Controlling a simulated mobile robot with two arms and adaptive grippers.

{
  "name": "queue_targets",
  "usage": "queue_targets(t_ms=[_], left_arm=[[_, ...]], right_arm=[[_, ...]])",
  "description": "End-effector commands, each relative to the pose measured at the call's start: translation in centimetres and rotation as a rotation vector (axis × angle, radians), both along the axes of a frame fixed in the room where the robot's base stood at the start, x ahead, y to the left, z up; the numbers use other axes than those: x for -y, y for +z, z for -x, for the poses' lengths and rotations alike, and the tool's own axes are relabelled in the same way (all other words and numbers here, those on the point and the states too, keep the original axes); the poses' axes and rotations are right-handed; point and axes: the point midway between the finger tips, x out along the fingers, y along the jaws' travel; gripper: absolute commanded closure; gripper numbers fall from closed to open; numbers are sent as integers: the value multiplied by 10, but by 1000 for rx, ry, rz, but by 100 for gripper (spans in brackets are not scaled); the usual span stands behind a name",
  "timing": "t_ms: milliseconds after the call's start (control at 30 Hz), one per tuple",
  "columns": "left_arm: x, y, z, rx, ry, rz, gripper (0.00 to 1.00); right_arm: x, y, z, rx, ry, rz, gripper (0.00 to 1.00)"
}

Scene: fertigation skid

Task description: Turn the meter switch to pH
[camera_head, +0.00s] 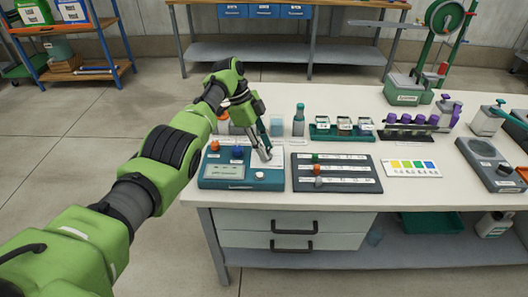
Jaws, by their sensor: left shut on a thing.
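The teal meter (241,181) sits at the front left of the white table. It has a display, a blue knob (237,151), an orange knob (215,146) and a white knob (259,175). My left gripper (264,157) points down over the right part of the meter, its fingers closed together at a switch there. The fingers hide the switch, so its setting and labels cannot be read. My right gripper is out of view.
A dark panel (337,184) with sliders lies right of the meter. Behind stand a bottle (299,121), a green rack (341,136) and a rack of purple-capped vials (407,134). A color chart (411,168) and a grey scale (486,154) lie further right.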

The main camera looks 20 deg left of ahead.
Motion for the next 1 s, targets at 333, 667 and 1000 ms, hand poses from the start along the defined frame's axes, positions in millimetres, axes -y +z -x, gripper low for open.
queue_targets(t_ms=[333, 667, 1000], left_arm=[[0, 0, 0, 0, -6, -1, 92], [0, 0, 0, 0, -5, -1, 54], [-7, 17, -1, 3, -4, -1, 54]], right_arm=[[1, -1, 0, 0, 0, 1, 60], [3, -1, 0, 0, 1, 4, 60], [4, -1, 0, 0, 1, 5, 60]])
